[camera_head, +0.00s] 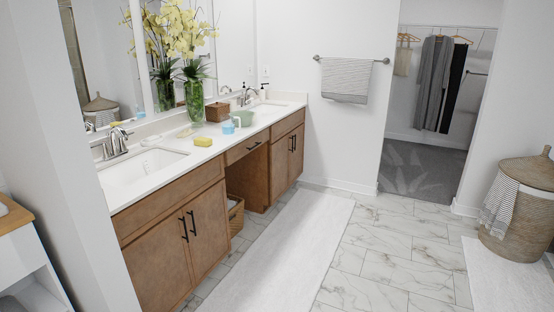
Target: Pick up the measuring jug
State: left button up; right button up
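A pale green vessel (244,118), which looks like the measuring jug, stands on the white countertop (150,190) between the two sinks. What seems to be its handle is on the left side, but it is small and hard to make out. A small light blue item (228,128) is just in front and to the left of it, close to it or touching. Neither of my grippers is in view.
A tall green glass vase with yellow flowers (195,102) and a brown box (217,112) stand behind the jug. A yellow sponge (203,141) lies nearer. Wooden cabinets (170,240) front the counter. The white rug (285,250) and marble floor (380,245) are clear.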

aim_at(227, 120)
jog(key=i, duration=1)
jog(key=i+l+u, duration=0.1)
jog(key=i, duration=0.95)
